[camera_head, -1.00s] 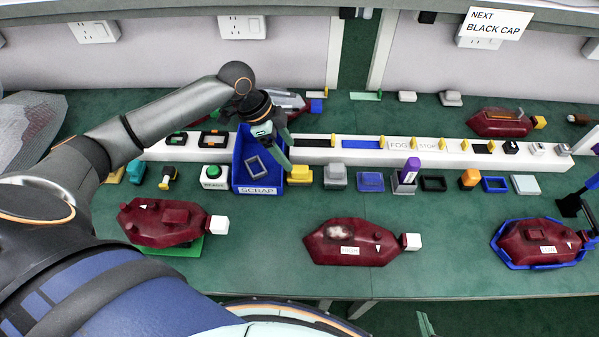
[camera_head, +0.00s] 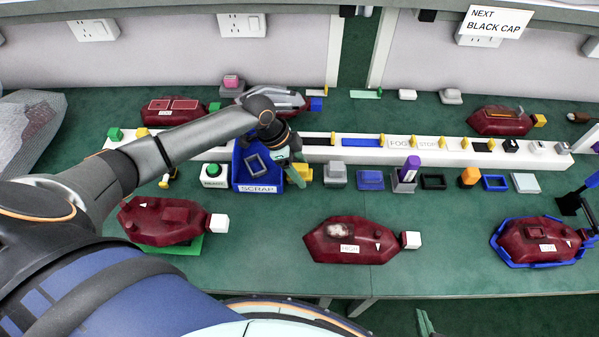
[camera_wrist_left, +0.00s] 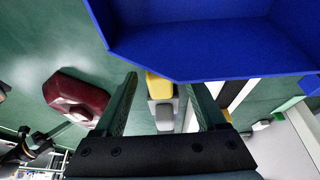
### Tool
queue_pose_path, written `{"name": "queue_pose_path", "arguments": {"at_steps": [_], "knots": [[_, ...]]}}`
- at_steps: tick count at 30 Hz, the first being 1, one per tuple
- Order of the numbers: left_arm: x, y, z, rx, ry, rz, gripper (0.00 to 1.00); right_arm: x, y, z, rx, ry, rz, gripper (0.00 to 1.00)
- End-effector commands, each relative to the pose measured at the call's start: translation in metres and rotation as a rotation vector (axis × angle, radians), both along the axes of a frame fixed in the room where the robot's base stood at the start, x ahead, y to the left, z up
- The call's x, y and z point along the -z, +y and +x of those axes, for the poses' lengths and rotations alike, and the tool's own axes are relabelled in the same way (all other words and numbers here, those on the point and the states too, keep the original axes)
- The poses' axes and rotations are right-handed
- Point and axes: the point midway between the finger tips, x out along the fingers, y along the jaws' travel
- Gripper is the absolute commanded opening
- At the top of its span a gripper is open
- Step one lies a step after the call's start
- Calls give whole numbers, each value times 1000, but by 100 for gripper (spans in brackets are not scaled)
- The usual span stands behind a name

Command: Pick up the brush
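I cannot make out the brush for certain. A small brown and dark item (camera_head: 579,118) at the far right edge of the table may be it, but it is too small to tell. My left gripper (camera_head: 297,174) is over the right side of the blue scrap bin, near a yellow block. The yellow block (camera_wrist_left: 158,87) and a grey block show beyond the gap. A greenish tip (camera_head: 425,322) at the bottom edge may be my right gripper; its state is hidden.
The blue scrap bin (camera_head: 236,175) holds a dark frame; its wall (camera_wrist_left: 200,70) fills the top of the wrist view. A white rail (camera_head: 545,159) runs across the table. Several dark red lamps (camera_head: 380,245) lie around it. Green table between the front lamps is clear.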

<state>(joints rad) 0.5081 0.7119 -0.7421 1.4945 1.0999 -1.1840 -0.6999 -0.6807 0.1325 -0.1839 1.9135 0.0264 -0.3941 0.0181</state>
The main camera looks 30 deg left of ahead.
Motion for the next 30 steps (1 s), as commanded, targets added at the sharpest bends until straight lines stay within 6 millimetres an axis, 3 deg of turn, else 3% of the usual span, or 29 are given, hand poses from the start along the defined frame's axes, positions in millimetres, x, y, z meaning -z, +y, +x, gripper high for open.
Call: {"name": "queue_pose_path", "arguments": {"at_steps": [2, 18, 30], "knots": [[0, 0, 0, 0, 0, 0, 63, 0, 0, 0, 0, -1, 0, 0], [0, 0, 0, -1, 0, 0, 2, -1, 0, 1, 0, -2, 0, 0], [-2, 0, 0, 0, 0, 0, 0, -1, 0, 1, 0, -3, 1, 0]]}}
